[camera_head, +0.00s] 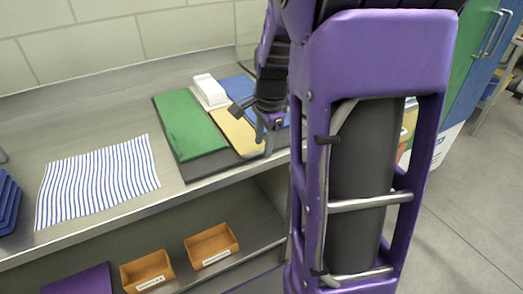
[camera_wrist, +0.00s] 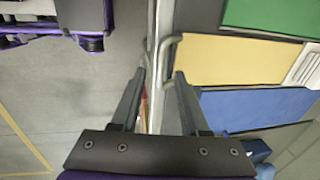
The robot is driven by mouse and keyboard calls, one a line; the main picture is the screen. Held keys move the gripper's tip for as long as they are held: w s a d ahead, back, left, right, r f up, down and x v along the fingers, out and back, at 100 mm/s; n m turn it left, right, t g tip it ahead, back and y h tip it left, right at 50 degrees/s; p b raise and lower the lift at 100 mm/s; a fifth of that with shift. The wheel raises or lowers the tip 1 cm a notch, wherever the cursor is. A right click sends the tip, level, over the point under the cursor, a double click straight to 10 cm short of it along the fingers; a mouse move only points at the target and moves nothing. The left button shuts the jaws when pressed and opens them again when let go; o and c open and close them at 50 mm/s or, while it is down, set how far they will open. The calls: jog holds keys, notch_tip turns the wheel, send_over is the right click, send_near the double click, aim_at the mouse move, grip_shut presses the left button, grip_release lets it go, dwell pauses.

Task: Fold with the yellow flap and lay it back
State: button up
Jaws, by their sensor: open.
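The yellow flap (camera_head: 237,130) lies flat between the green flap (camera_head: 190,124) and the blue flap (camera_head: 238,88) on a dark mat (camera_head: 180,169). It also shows in the wrist view (camera_wrist: 240,60). A grey loop (camera_wrist: 165,45) sticks out from the yellow flap's side, over the counter's front edge. My gripper (camera_wrist: 160,75) is open, with the loop just beyond and roughly between its fingertips. Nothing is seen in its grasp. In the head view my arm hides part of the blue flap, and contact with the loop cannot be told.
A white block (camera_head: 210,91) lies at the flaps' back end. A striped cloth (camera_head: 97,181) lies left on the counter, beside a blue stack (camera_head: 8,203). Orange bins (camera_head: 211,245) (camera_head: 147,271) stand on the shelf below.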

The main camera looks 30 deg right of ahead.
jog(key=shift+w+f, duration=0.1)
jog(key=shift+f, duration=0.35)
grip_shut()
dwell(1.2)
